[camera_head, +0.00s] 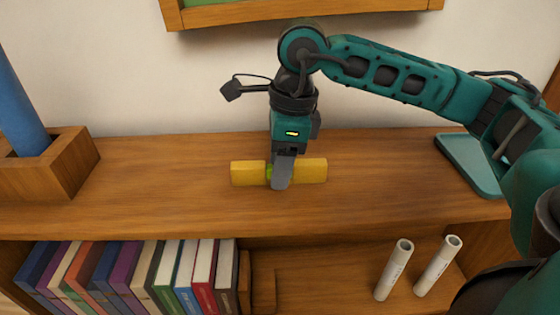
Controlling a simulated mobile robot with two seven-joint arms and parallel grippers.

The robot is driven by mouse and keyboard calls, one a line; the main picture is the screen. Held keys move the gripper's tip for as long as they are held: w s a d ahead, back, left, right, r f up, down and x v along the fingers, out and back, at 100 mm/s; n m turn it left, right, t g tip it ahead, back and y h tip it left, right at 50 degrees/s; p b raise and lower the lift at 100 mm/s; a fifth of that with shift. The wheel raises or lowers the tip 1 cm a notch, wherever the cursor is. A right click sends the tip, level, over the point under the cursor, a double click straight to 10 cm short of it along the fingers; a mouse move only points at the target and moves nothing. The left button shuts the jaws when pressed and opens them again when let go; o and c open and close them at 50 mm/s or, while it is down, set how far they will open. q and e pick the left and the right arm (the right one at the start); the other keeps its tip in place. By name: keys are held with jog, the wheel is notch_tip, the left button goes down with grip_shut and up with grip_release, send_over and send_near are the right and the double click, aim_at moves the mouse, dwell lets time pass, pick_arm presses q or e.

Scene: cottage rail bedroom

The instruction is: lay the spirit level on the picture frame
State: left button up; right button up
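The spirit level (308,171) is a yellow bar with a green vial near its middle. It is on or just above the wooden shelf top, running left to right. My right gripper (281,176) points down at its middle, with a grey finger across the level's near face. The other finger is hidden, so I cannot tell whether the grip is closed on the level. The wooden picture frame (305,12) hangs on the wall above, with only its lower part in view. My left gripper is not in view.
A wooden box (75,165) holding a blue cylinder (17,110) stands at the left of the shelf top. A teal tray (466,165) lies at the right. Several books (130,275) and two white tubes (394,270) are below. Bare wood lies either side of the level.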

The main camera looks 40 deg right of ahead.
jog(key=shift+r+p, duration=0.3)
jog(key=shift+r, duration=0.1)
pick_arm(q)
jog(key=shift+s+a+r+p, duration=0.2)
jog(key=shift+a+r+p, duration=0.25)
jog(key=shift+p, duration=0.15)
pick_arm(e)
notch_tip(320, 180, up, 12)
jog(key=d, duration=0.1)
jog(key=shift+s+d+f, duration=0.25)
jog(key=shift+s, duration=0.2)
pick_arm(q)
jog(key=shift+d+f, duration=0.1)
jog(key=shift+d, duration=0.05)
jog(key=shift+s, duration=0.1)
